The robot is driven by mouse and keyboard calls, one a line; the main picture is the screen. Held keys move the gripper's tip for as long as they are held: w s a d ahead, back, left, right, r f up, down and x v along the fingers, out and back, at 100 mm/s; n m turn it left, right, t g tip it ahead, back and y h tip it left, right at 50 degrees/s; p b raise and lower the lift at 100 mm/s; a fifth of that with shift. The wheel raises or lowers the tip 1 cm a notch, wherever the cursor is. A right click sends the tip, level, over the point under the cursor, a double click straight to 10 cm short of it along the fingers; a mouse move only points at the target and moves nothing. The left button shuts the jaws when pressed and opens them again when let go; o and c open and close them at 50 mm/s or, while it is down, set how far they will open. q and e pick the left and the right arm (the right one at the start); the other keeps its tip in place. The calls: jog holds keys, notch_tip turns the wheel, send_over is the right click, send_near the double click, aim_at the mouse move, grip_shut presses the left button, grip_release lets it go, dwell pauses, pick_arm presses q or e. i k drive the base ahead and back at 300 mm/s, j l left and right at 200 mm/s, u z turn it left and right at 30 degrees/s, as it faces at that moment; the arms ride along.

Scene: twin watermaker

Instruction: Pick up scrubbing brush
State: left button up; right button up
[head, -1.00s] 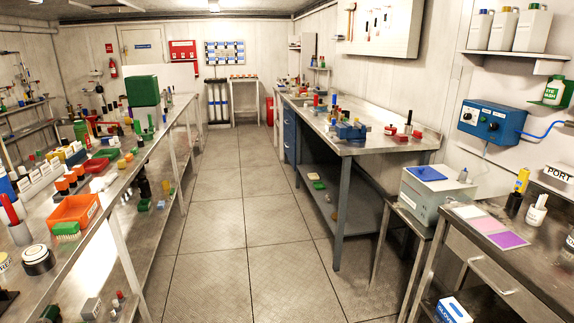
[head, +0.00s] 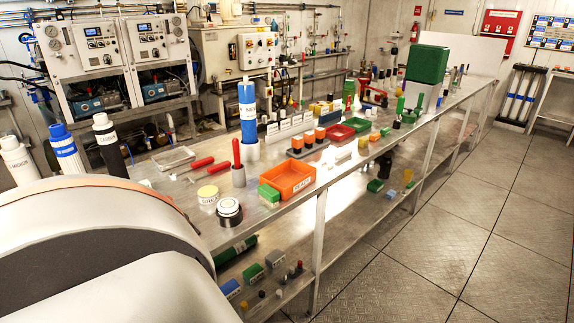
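A small green block-shaped object (head: 269,194), which looks like the scrubbing brush, is on the long metal bench (head: 262,222). It sits at the near left corner of an orange bin (head: 290,186), and its lower part is hard to make out. Neither of my grippers shows in the head view. A large pale rounded part of my own body fills the lower left and hides the near end of the bench.
A black-and-white round container (head: 229,212) and a labelled cream jar (head: 208,196) stand left of the brush. A lower shelf holds small boxes. The floor (head: 440,225) at right is clear.

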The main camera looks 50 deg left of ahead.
aim_at(270, 195)
jog(key=i+z, duration=0.25)
jog(key=i, duration=0.45)
jog(key=i+j+z, duration=0.25)
jog(key=i, duration=0.45)
jog(key=i+z, duration=0.55)
jog(key=z, duration=0.2)
jog(key=i+j+z, duration=0.1)
jog(key=i+z, duration=0.25)
jog(key=k+z, duration=0.1)
jog(key=z, duration=6.45)
